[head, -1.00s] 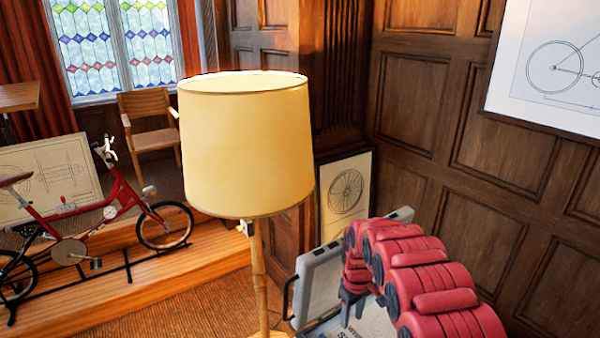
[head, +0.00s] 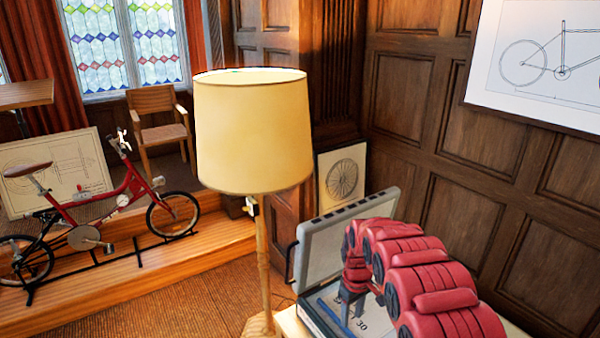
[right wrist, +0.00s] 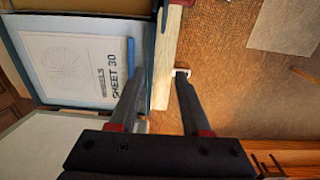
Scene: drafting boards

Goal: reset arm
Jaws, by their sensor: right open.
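My right arm (head: 430,280), dark red and ribbed, reaches in from the lower right in the head view. Its dark gripper (head: 352,302) hangs over an open grey case (head: 330,250). In the right wrist view the two fingers of the right gripper (right wrist: 157,88) stand apart with nothing between them. Below them are the case's edge and a pale wooden strip. A printed sheet (right wrist: 70,65) reading "WHEELS SHEET 30" lies in the case, with a blue bar (right wrist: 131,60) beside it. My left gripper is in neither view.
A floor lamp with a cream shade (head: 252,130) stands just left of the case. A red bicycle (head: 100,205) and a wooden chair (head: 158,125) are on the raised step at left. A panelled wall (head: 450,160) closes off the right. Carpet (head: 180,290) lies open at front left.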

